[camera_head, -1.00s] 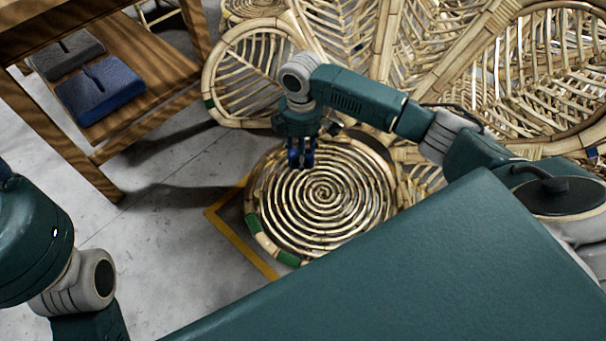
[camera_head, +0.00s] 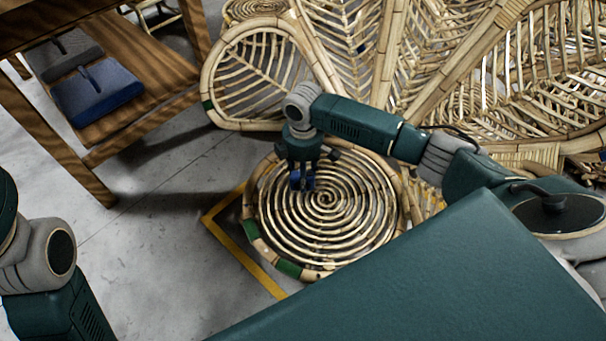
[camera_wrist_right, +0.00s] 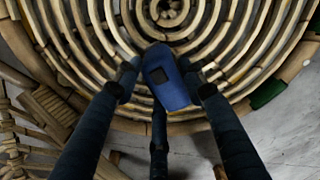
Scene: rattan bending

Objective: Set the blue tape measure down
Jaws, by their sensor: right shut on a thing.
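The blue tape measure (camera_wrist_right: 166,78) is between the fingers of my right gripper (camera_wrist_right: 162,82) in the right wrist view. The gripper is shut on it. In the head view my right gripper (camera_head: 303,183) is over the left part of a round rattan spiral seat (camera_head: 345,222), with the blue tape measure (camera_head: 297,180) low between its fingers. I cannot tell whether the tape measure touches the rattan. Part of my left arm shows at the lower left of the head view, but its gripper is out of frame.
A wooden shelf table (camera_head: 150,100) at the upper left holds a blue cushion-like item (camera_head: 97,95) and a grey one (camera_head: 62,52). Large rattan chair backs (camera_head: 400,60) stand behind the seat. Yellow tape (camera_head: 245,255) marks the floor, and the floor at left is clear.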

